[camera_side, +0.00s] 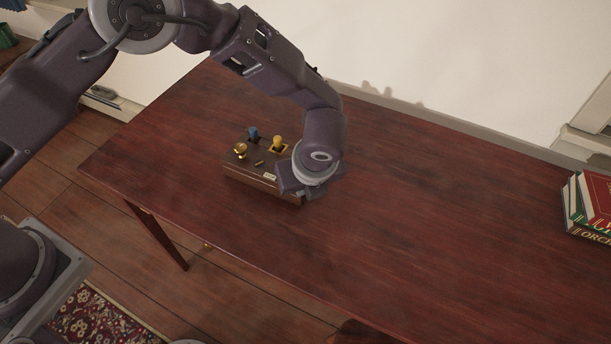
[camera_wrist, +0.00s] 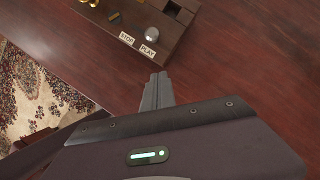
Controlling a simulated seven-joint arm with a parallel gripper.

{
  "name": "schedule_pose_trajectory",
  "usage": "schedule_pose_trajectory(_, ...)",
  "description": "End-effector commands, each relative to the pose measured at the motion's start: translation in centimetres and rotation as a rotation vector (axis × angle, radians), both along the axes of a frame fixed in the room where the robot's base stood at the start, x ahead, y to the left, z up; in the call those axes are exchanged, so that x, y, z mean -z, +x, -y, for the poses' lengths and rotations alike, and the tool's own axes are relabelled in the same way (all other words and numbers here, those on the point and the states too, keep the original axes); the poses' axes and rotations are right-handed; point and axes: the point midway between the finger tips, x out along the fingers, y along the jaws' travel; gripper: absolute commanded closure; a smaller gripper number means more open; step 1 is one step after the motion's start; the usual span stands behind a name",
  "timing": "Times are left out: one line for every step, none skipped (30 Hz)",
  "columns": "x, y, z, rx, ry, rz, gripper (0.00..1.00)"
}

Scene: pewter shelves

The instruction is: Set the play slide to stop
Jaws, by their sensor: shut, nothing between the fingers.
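A brown wooden control box (camera_side: 245,176) stands on the table, partly hidden behind my gripper (camera_side: 310,193) in the side view. In the wrist view the box (camera_wrist: 175,40) carries a STOP label (camera_wrist: 127,39) and a PLAY label (camera_wrist: 148,51) side by side along its edge. A silver rounded knob (camera_wrist: 152,34), apparently the play slide, sits just behind the PLAY label. In the wrist view my gripper (camera_wrist: 158,78) is shut and empty, with its fingertips just off the box edge near the PLAY label. Whether it touches the box I cannot tell.
The box also bears a blue knob (camera_side: 253,133), a yellow knob (camera_side: 277,142) and a brass knob (camera_side: 240,150). The reddish wooden table (camera_side: 430,210) is clear to the right, up to a stack of books (camera_side: 590,207) at the far right.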

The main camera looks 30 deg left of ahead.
Motion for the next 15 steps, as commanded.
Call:
schedule_pose_trajectory(1.1, 0.3, -0.4, -0.002, 0.002, -0.002, 1.00)
schedule_pose_trajectory(1.6, 0.4, -0.5, -0.003, 0.001, -0.001, 1.00)
schedule_pose_trajectory(1.8, 1.0, -1.0, -0.005, -0.001, 0.001, 1.00)
schedule_pose_trajectory(1.7, 1.4, -1.4, -0.006, -0.002, 0.002, 1.00)
schedule_pose_trajectory(1.6, 1.7, -1.7, -0.005, -0.001, 0.002, 1.00)
schedule_pose_trajectory(1.6, 2.1, -2.2, -0.005, -0.001, 0.002, 1.00)
schedule_pose_trajectory(1.6, 2.4, -2.4, -0.004, -0.001, 0.001, 1.00)
schedule_pose_trajectory(1.6, 2.6, -2.6, -0.003, -0.001, 0.001, 1.00)
schedule_pose_trajectory(1.6, 2.9, -2.9, -0.003, -0.001, 0.001, 1.00)
schedule_pose_trajectory(1.6, 3.0, -3.0, -0.003, -0.001, 0.001, 1.00)
schedule_pose_trajectory(1.6, 3.1, -3.2, -0.003, -0.001, 0.001, 1.00)
schedule_pose_trajectory(1.6, 3.2, -3.2, -0.002, -0.001, 0.001, 1.00)
schedule_pose_trajectory(1.6, 3.3, -3.3, -0.001, 0.000, 0.000, 1.00)
schedule_pose_trajectory(1.6, 3.3, -3.3, -0.001, 0.000, 0.000, 1.00)
schedule_pose_trajectory(1.6, 3.3, -3.3, -0.001, 0.000, 0.000, 1.00)
